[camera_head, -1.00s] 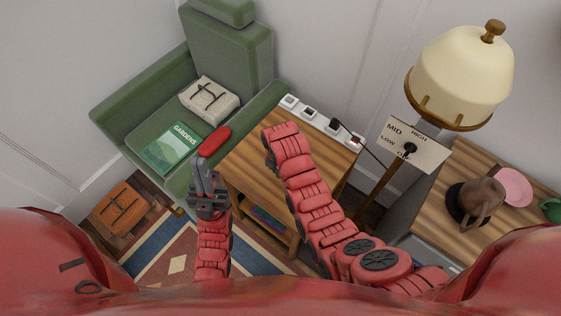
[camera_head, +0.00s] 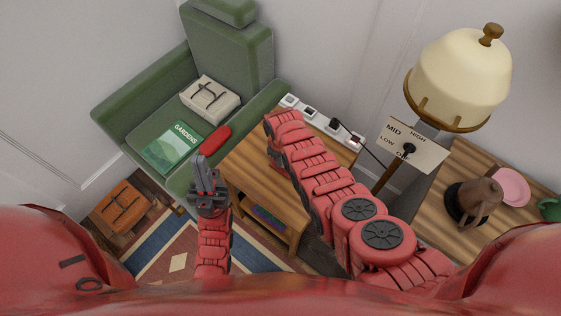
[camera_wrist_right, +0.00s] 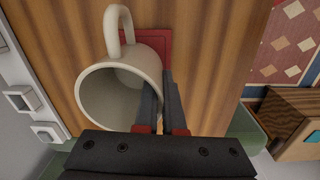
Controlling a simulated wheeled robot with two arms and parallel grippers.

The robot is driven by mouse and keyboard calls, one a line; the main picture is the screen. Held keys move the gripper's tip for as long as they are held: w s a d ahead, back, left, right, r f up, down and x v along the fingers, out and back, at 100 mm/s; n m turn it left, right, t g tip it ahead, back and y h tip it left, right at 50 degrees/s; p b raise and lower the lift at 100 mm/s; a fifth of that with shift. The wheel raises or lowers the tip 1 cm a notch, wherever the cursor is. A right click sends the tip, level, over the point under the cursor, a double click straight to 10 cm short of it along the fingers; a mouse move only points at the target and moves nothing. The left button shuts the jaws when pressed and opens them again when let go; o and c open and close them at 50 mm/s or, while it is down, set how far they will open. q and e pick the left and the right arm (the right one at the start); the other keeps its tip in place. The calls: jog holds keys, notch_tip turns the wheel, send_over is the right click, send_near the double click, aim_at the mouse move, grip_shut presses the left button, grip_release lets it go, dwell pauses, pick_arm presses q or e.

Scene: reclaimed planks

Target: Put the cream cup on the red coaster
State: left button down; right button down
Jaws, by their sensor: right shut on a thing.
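The cream cup (camera_wrist_right: 118,90) shows in the right wrist view, its open mouth turned toward the camera and its handle at the top. My right gripper (camera_wrist_right: 162,95) is shut on the cup's wall at its right side. The red coaster (camera_wrist_right: 158,42) lies on the wooden table just beyond the cup, partly covered by it. I cannot tell whether the cup touches it. In the head view my right arm hides cup and coaster. My left gripper (camera_head: 206,168) is away from them, near the green armchair; its finger gap is unclear.
The wooden side table (camera_head: 250,165) carries a power strip (camera_head: 318,120) along its back edge. A green armchair (camera_head: 140,115) holds a book (camera_head: 173,148), a cream bundle (camera_head: 210,99) and a red object (camera_head: 216,139). A lamp (camera_head: 460,80) stands right, beside another table with a brown pitcher (camera_head: 480,197).

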jog(key=shift+f, duration=0.65)
jog(key=shift+f+b, duration=0.1)
jog(key=shift+b, duration=0.2)
jog(key=c, duration=1)
grip_release()
jog(key=shift+s+r+p, duration=0.1)
jog(key=shift+r+p, duration=1.05)
jog(key=shift+r, duration=0.55)
jog(key=shift+a+r, duration=0.1)
jog(key=shift+r, duration=0.15)
jog(key=shift+s+a+r+b, duration=0.1)
jog(key=shift+r+b, duration=0.35)
jog(key=shift+r, duration=1.65)
jog(key=shift+s+r+b, duration=0.1)
jog(key=shift+r+b, duration=0.35)
jog(key=shift+r, duration=1.6)
